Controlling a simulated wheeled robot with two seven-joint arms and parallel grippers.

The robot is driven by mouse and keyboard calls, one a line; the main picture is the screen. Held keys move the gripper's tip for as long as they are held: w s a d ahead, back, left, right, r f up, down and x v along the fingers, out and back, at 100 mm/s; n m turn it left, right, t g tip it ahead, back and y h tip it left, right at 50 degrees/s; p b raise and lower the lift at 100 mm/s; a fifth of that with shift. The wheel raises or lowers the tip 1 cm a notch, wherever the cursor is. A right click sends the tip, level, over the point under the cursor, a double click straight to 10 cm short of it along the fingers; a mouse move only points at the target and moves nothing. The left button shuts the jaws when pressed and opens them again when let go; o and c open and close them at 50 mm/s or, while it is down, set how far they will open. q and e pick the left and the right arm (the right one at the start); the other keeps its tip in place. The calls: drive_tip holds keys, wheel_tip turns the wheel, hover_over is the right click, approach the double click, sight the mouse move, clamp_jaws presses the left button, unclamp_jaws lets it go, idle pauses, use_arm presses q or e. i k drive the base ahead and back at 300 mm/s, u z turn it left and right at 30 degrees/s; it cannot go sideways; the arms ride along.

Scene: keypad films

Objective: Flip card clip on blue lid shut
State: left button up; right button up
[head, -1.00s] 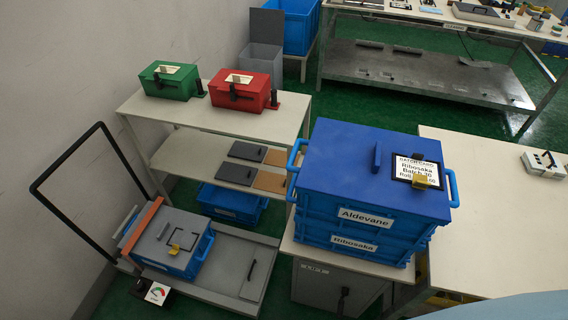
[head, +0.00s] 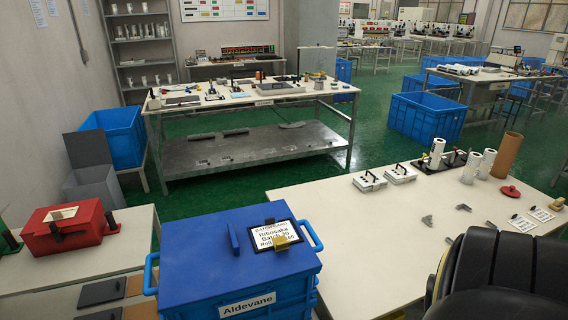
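The blue lid (head: 206,246) sits on a blue crate (head: 238,300) labelled "Aldevane", in the lower middle of the head view. A white batch card (head: 268,236) in a dark frame lies at the lid's right side. A yellow-tan clip (head: 281,242) sits at the card's lower edge. It looks raised from the card, but its exact angle is too small to tell. A blue upright handle or tab (head: 233,239) stands left of the card. Neither of my grippers shows.
A white table (head: 390,240) to the right holds white devices, rolls and small metal parts. A black chair (head: 500,270) stands at lower right. Green floor (head: 390,150) lies open behind.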

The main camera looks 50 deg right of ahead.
sight(280, 243)
drive_tip(key=z, duration=1.5)
drive_tip(key=k, duration=0.35)
drive_tip(key=u, duration=0.5)
